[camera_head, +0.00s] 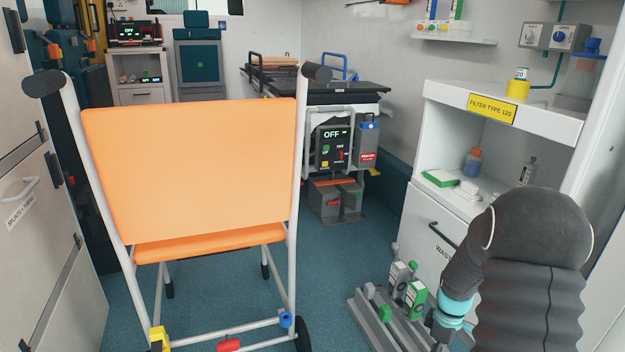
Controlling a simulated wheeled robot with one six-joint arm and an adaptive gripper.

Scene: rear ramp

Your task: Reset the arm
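My arm (535,250) shows at the lower right, with a dark grey sleeve and a bent elbow. Its forearm slopes down and left to a teal ring (455,303). A dark part of my arm beyond the ring runs toward the bottom edge. No gripper fingers can be made out, and I see nothing held. A grey ribbed rack (372,318) with white and green devices (415,297) stands on the floor beside the forearm. My arm hides part of the rack and of the white cabinet.
An orange chair (190,175) with white tubes fills the left and centre. A white cabinet (420,225) with a shelf and yellow label (493,108) stands right. A stretcher (320,98) is at the back. Blue floor (345,260) is clear between chair and cabinet.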

